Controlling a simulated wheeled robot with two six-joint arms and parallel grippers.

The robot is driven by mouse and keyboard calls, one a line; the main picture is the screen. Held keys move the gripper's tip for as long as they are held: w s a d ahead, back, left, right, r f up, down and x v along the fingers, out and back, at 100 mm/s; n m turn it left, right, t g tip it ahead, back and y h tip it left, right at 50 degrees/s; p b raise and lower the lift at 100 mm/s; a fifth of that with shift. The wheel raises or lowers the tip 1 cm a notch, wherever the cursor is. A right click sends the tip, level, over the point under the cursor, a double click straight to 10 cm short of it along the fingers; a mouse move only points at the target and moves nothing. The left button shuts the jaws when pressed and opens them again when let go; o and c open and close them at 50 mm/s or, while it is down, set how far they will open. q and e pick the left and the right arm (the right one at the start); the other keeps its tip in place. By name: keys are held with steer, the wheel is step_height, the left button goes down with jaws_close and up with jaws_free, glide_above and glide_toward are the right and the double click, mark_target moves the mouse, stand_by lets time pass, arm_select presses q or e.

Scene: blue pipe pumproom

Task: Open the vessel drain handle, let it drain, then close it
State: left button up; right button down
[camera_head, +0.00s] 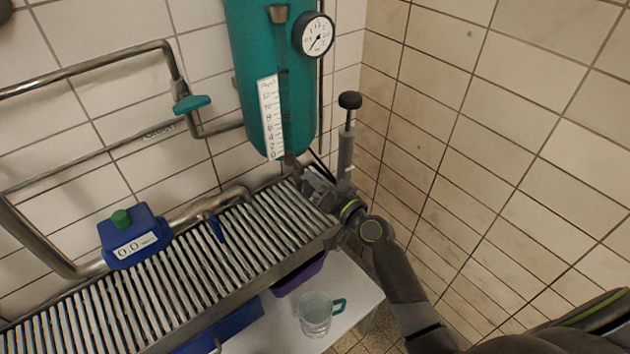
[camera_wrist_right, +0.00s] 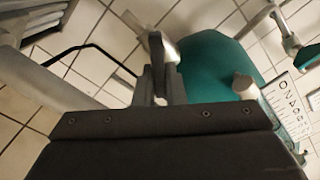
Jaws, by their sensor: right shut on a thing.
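The teal vessel (camera_head: 272,75) hangs on the tiled wall with a white scale strip (camera_head: 270,117) down its front. It also shows in the right wrist view (camera_wrist_right: 215,72). The liquid level is not clear to me. A short metal outlet (camera_head: 289,162) is at the vessel's bottom. My right gripper (camera_head: 318,186) is just below and right of the vessel's bottom, shut on what looks like the vessel drain handle. The handle is mostly hidden by the jaws. In the right wrist view the jaws (camera_wrist_right: 158,75) are close together beside the vessel. My left gripper is out of view.
A glass jug (camera_head: 315,312) sits on a white surface lower down. A tiled wall is at right.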

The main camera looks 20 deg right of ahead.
steer(key=m, duration=0.5)
steer(key=shift+w+d+f+m, duration=0.1)
steer(key=shift+d+f+m, duration=0.15)
steer(key=shift+f+m, duration=0.3)
steer(key=shift+m, duration=0.9)
steer(key=shift+f+m, duration=0.15)
steer(key=shift+m, duration=0.9)
steer(key=c, duration=1.5)
jaws_free()
steer(key=b+v, duration=0.3)
steer(key=v, duration=1.4)
steer(key=shift+s, duration=0.2)
